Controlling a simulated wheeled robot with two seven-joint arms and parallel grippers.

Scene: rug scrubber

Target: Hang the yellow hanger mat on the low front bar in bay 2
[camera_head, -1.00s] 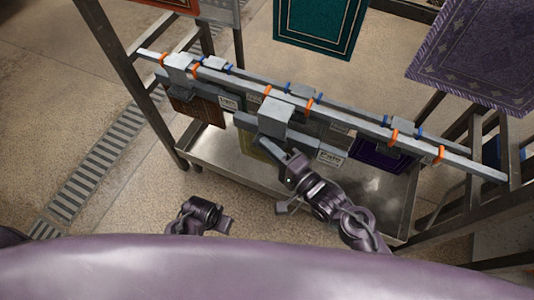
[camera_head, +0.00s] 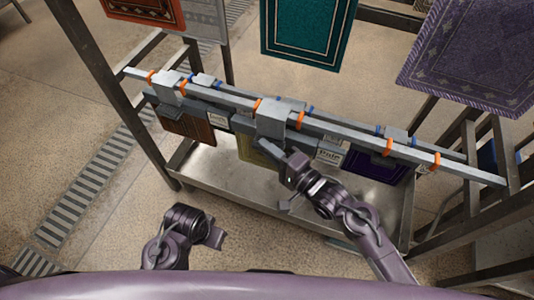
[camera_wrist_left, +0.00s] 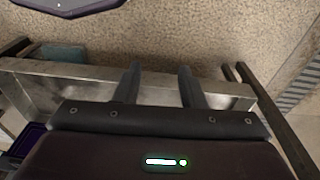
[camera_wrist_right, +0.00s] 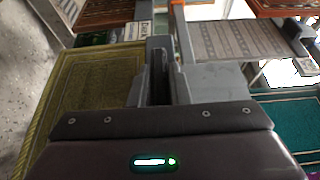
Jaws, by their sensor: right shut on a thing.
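The yellow hanger mat (camera_head: 255,152) hangs below its grey hanger head (camera_head: 272,125), largely hidden in the head view. It also shows in the right wrist view (camera_wrist_right: 85,95), hanging flat. The grey head appears seated over the low front bar (camera_head: 342,133), between two orange rings in the middle bay. Exact contact is hard to see. My right gripper (camera_head: 270,148) is shut on the grey hanger part, just in front of the bar; its fingers show close together in its wrist view (camera_wrist_right: 160,75). My left gripper (camera_head: 217,233) is open and empty, low and left; its fingers stand apart (camera_wrist_left: 160,85).
A brown mat (camera_head: 187,130) hangs in the left bay and a purple mat (camera_head: 370,167) in the right bay. White label cards (camera_head: 328,156) sit beside the bays. A metal tray (camera_head: 215,178) lies below. A teal mat (camera_head: 310,28) and a large purple rug (camera_head: 470,60) hang behind.

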